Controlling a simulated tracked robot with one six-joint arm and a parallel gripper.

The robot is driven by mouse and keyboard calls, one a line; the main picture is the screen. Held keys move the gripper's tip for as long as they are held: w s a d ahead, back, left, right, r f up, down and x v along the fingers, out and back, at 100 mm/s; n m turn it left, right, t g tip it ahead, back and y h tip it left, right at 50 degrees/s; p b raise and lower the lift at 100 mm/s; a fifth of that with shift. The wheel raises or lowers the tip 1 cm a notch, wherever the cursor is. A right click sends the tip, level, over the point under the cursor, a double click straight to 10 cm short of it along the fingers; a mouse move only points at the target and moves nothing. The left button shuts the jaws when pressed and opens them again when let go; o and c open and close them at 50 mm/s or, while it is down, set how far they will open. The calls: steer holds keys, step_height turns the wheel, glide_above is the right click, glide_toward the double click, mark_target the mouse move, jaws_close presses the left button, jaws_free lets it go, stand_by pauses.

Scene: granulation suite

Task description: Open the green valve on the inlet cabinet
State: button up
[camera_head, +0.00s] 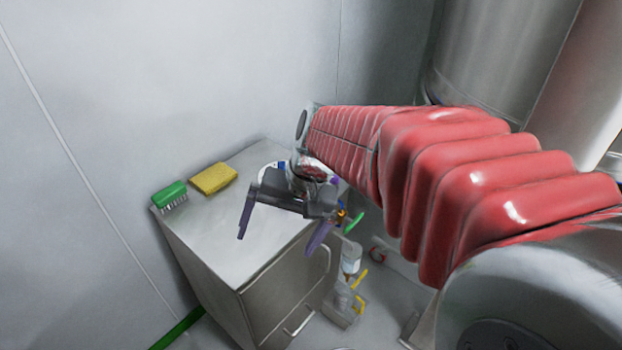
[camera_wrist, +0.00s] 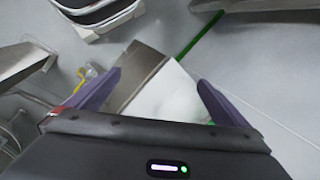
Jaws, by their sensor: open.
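A small green handle (camera_head: 354,222), which looks like the green valve, shows just beyond the right side of the grey cabinet (camera_head: 215,245). It is partly crowded by an orange part, and its setting cannot be told. My gripper (camera_head: 281,230) is open and empty, its two purple fingers pointing down above the cabinet's right part, left of the green handle. In the wrist view my gripper (camera_wrist: 159,77) has its fingers spread with the cabinet top (camera_wrist: 165,95) between them. The green handle cannot be made out there.
A green brush (camera_head: 170,196) and a yellow sponge (camera_head: 213,178) lie on the cabinet top. Bottle-like items (camera_head: 351,258) and yellow parts (camera_head: 360,300) are right of the cabinet. A wall stands behind, and a large metal vessel (camera_head: 490,50) at upper right.

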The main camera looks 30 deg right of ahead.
steer(key=w+d+f+m+t+y, duration=0.2)
steer(key=w+d+f+m+y, duration=0.25)
steer(key=d+f+m, duration=0.35)
steer(key=w+d+f+m+t+y, duration=0.2)
steer(key=w+d+f+m+y, duration=0.15)
steer(key=w+d+f, duration=0.45)
steer(key=m+t+h, duration=0.6)
steer(key=m+t, duration=0.5)
steer(key=m, duration=0.3)
glide_toward(355, 224)
steer(key=v, duration=0.3)
steer(key=shift+w+d+f, duration=0.1)
steer(key=shift+d+f, duration=0.1)
steer(key=shift+w+y, duration=0.1)
steer(key=shift+y, duration=0.2)
steer(key=x, duration=1.3)
steer(key=shift+w+a+r, duration=0.1)
steer(key=shift+w, duration=0.25)
steer(key=shift+c, duration=0.5)
